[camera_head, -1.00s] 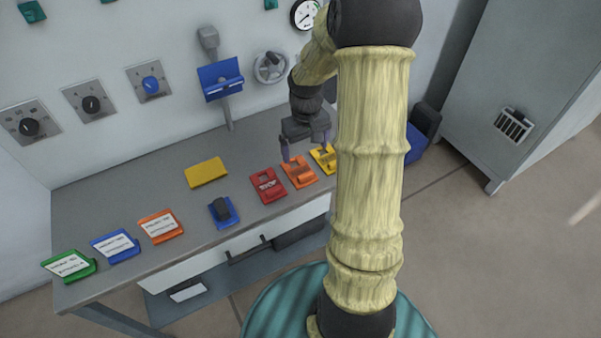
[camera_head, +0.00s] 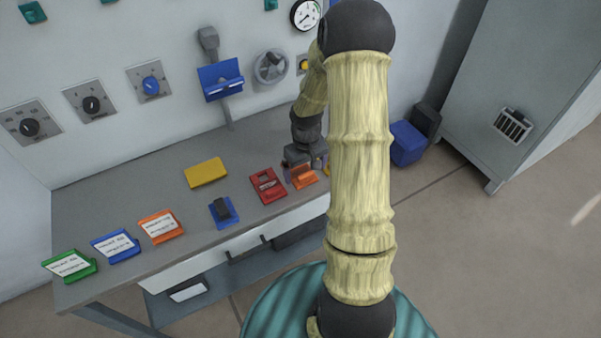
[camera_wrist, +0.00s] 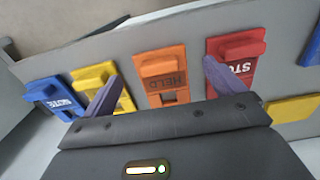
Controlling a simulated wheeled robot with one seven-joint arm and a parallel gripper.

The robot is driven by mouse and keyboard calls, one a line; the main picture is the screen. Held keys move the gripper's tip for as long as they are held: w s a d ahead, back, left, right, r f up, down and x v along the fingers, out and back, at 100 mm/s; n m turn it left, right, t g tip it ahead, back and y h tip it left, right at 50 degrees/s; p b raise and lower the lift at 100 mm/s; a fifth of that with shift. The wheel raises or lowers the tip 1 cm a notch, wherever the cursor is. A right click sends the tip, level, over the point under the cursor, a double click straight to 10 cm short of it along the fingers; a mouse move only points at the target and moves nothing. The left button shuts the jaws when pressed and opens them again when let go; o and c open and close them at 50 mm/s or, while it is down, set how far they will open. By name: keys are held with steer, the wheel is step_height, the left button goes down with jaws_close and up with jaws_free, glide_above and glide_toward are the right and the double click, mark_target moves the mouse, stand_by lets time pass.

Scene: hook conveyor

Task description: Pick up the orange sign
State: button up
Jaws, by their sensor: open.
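The orange sign (camera_head: 305,180) lies on the grey table near its front edge, partly hidden by my gripper in the head view. In the wrist view the orange sign (camera_wrist: 160,78) has a raised block and dark lettering that seems to read "HELD". My gripper (camera_head: 305,169) is low over it, open and empty. In the wrist view its two purple fingers (camera_wrist: 160,72) stand apart on either side of the sign, the left one over the yellow sign and the right one over the red sign's edge. Whether they touch anything cannot be told.
A red sign (camera_head: 268,185) lies close on the left; a yellow sign (camera_wrist: 95,80) and a blue sign (camera_wrist: 52,98) lie on the other side. Another orange sign with a white label (camera_head: 161,226) lies farther left. The wall holds a blue holder (camera_head: 221,79) and a valve wheel (camera_head: 271,66).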

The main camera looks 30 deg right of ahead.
mark_target(305, 175)
steer(key=shift+f, duration=1.6)
steer(key=c, duration=1.1)
steer(key=shift+r, duration=0.2)
step_height(305, 175, up, 10)
steer(key=shift+f, duration=0.1)
steer(key=shift+f, duration=0.1)
